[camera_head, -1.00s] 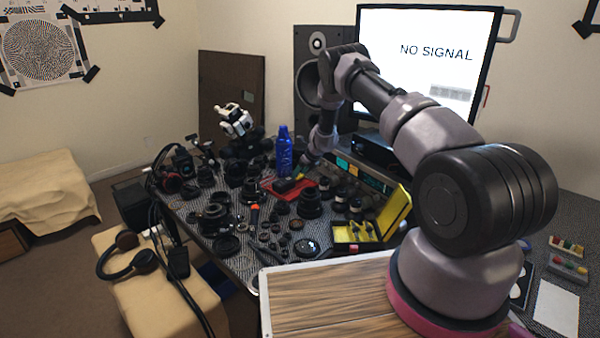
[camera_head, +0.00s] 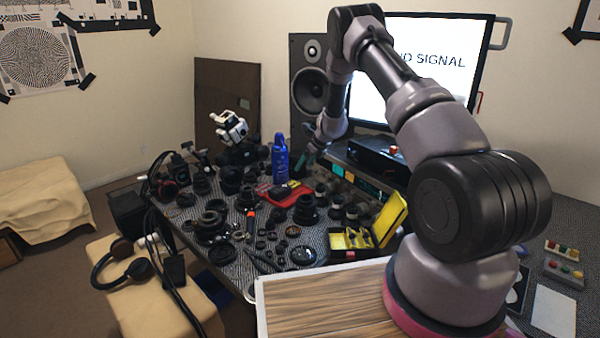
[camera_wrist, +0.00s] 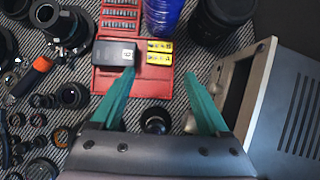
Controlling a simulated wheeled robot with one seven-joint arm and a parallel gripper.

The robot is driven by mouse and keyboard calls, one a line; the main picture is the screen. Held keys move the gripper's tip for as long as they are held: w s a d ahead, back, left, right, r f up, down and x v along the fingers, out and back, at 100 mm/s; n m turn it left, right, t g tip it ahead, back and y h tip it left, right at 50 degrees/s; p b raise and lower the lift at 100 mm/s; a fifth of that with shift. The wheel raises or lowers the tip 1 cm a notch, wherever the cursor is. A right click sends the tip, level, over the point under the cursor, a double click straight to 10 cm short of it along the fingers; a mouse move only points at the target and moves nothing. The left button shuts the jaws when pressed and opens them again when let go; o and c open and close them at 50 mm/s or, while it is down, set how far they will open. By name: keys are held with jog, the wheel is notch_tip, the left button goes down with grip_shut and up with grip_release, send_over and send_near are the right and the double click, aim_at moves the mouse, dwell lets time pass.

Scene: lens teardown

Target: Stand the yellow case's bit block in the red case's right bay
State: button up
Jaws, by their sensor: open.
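The red case (camera_head: 290,198) lies open on the bench and also shows in the wrist view (camera_wrist: 103,84). It holds a bit rack (camera_wrist: 121,14) at the top, a black box (camera_wrist: 115,53) at left and a yellow-and-black labelled block (camera_wrist: 159,52) in the right bay. Whether that block is fully seated is hard to tell. The yellow case (camera_head: 393,220) stands open with its lid up; dark pieces sit in its yellow tray. My gripper (camera_wrist: 160,77) has its teal fingers spread and empty, above the near edge of the red case.
A blue bottle (camera_head: 280,158) stands just behind the red case. A grey electronics box (camera_wrist: 245,108) is close on the right of my gripper. Lenses and rings crowd the left, with an orange-handled tool (camera_wrist: 33,76) among them.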

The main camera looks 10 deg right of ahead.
jog(key=s+r+n, duration=0.4)
jog(key=s+r, duration=0.2)
jog(key=r, duration=0.6)
jog(key=s+a+r+n+y, duration=0.1)
jog(key=s+r+n, duration=0.4)
jog(key=r, duration=0.7)
jog(key=s+r+n, duration=0.3)
jog(key=s+r, duration=0.4)
jog(key=r, duration=0.4)
jog(key=s+r+n, duration=0.3)
jog(key=s+r, duration=0.1)
jog(key=s, duration=0.4)
jog(key=s+r+n, duration=0.3)
jog(key=s+r, duration=0.1)
jog(key=s, duration=0.4)
jog(key=s+d+n+t+h, duration=0.1)
jog(key=s+n, duration=0.5)
jog(key=s, duration=0.9)
jog(key=shift+d+n+t+h, duration=0.4)
jog(key=shift+d+h, duration=0.5)
jog(key=shift+d, duration=0.35)
